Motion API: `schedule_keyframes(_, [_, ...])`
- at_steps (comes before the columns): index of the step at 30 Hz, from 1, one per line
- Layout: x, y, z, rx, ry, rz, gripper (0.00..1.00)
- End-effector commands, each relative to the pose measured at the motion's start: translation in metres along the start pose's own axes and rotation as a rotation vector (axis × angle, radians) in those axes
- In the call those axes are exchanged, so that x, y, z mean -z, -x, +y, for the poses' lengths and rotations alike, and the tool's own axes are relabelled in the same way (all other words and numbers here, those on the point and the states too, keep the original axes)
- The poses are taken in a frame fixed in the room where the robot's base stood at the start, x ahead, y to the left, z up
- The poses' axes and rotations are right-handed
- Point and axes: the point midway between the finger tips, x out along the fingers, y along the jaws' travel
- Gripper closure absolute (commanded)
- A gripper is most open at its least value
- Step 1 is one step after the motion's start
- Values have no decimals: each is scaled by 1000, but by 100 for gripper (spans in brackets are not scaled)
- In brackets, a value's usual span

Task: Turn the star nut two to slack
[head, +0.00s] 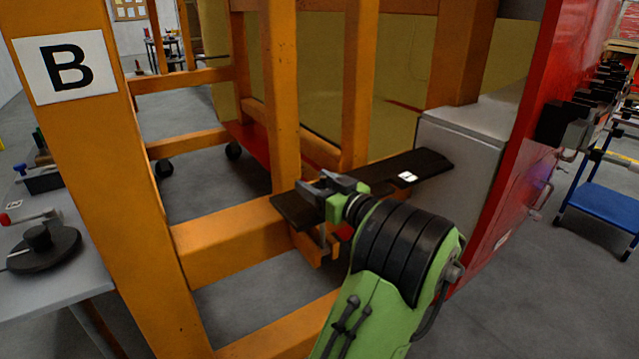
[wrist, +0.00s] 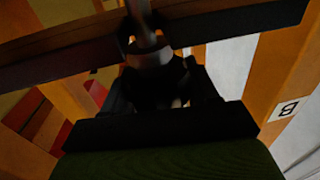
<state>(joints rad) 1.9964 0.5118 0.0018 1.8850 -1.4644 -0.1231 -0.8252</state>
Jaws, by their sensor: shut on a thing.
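A dark flat bar (head: 425,166) spans from the orange frame to a grey box, with a small white label (head: 407,176) whose mark I cannot read. My gripper (head: 328,188) is at the left part of this bar. In the wrist view, my gripper (wrist: 152,62) is shut around a grey rounded piece, which appears to be the star nut (wrist: 150,56), on a grey shaft beside the dark bar (wrist: 60,60). The fingers and dim light hide most of the nut, so its arms and number do not show.
An orange frame with a post marked B (head: 66,67) stands at left. A red panel (head: 535,130) and the grey box (head: 465,145) close off the right. A grey table (head: 75,290) is at far left; a blue cart (head: 600,203) is at far right.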

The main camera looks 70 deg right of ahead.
Motion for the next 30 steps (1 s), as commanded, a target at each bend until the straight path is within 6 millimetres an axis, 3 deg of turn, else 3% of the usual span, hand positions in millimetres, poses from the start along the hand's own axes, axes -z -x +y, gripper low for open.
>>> schedule_keyframes(18, [6,2,-8,549,-13,-1,72])
schedule_keyframes(30, [1,3,-12,729,-12,-3,72])
